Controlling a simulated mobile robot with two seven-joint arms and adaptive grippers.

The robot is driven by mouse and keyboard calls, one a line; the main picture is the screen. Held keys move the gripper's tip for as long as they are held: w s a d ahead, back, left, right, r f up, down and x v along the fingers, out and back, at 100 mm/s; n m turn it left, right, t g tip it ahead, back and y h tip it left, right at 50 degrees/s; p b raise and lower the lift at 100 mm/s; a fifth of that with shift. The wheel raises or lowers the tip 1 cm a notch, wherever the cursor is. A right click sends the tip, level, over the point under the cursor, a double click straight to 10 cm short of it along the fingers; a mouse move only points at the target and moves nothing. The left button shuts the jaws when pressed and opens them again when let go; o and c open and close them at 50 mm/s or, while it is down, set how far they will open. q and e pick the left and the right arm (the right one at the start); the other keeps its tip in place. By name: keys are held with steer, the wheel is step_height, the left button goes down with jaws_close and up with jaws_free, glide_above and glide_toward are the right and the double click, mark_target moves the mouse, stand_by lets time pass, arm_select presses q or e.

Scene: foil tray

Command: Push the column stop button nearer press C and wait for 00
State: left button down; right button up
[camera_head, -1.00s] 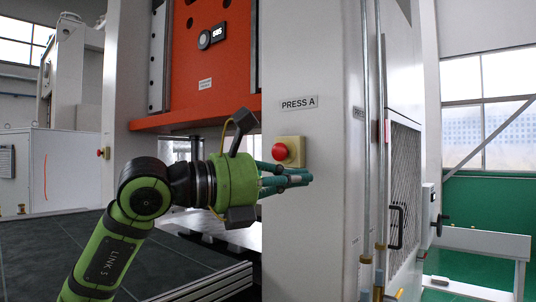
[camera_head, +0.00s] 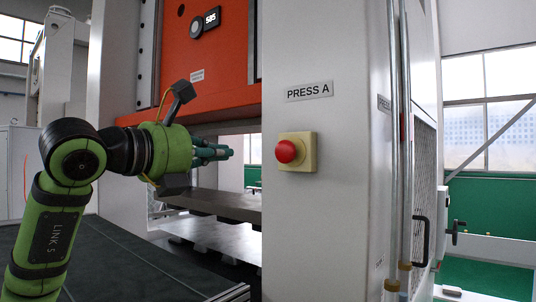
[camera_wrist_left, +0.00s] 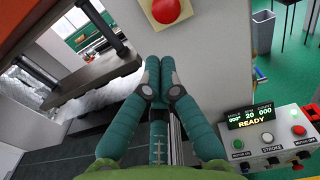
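A red stop button (camera_head: 286,152) on a beige box (camera_head: 308,151) is mounted on the light column, under a label reading PRESS A (camera_head: 309,91). The red button also shows at the top of the left wrist view (camera_wrist_left: 166,10). My left gripper (camera_head: 229,153) is left of this button, apart from it, its fingers pointing right. The left wrist view shows its teal fingers (camera_wrist_left: 160,64) together and empty. A small dark display (camera_head: 211,18) on the orange press part seems to read 505. No press C label is legible. My right gripper is in neither view.
The press bed (camera_head: 215,203) lies behind and below my left gripper. Vertical pipes (camera_head: 397,150) and a black handle (camera_head: 420,240) are right of the column. In the left wrist view, a control panel (camera_wrist_left: 270,142) at right has a display (camera_wrist_left: 250,115) reading READY.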

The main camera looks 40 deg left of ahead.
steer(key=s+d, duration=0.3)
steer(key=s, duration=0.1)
arm_select(q)
steer(key=p, duration=0.3)
glide_toward(279, 152)
steer(key=w+p, duration=0.1)
steer(key=w, duration=0.1)
steer(key=w+p, duration=0.2)
steer(key=w, duration=0.1)
steer(key=shift+w+d+r, duration=0.1)
steer(key=shift+w+d, duration=0.1)
steer(key=shift+w, duration=0.1)
steer(key=shift+w+p, duration=0.35)
steer(key=shift+w, duration=0.3)
steer(key=shift+w+d, duration=0.1)
steer(key=shift+w, duration=0.05)
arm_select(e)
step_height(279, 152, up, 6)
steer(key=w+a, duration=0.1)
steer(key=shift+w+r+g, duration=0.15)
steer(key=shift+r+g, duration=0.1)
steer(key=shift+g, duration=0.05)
